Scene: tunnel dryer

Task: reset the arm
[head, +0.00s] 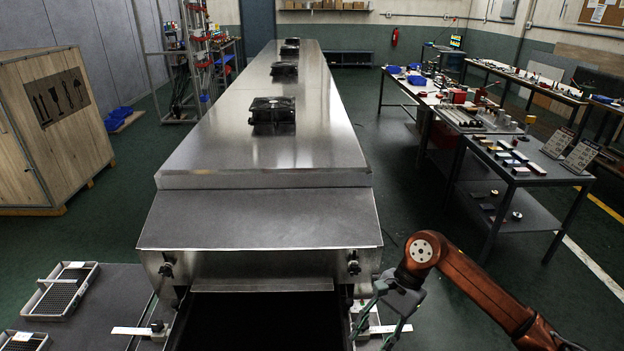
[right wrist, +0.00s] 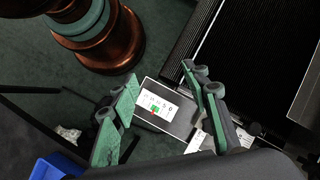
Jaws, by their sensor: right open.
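My right arm reaches in from the lower right of the head view. Its gripper (head: 384,322) hangs pointing down beside the right front corner of the dryer mouth. In the right wrist view the two green-faced fingers of the gripper (right wrist: 160,80) stand wide apart with nothing between them. Below them a white panel (right wrist: 158,108) with a green and a red mark lies beside the dark ribbed belt (right wrist: 235,60). I cannot tell how far the fingers are above it. My left gripper is not in view.
The steel tunnel dryer (head: 262,225) fills the middle, with black fan units (head: 272,111) on top. Two trays (head: 62,291) (head: 24,341) lie at the lower left. A wooden crate (head: 50,130) stands left, and tool tables (head: 520,168) stand right. A blue bin (right wrist: 52,168) shows at the wrist view's lower left.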

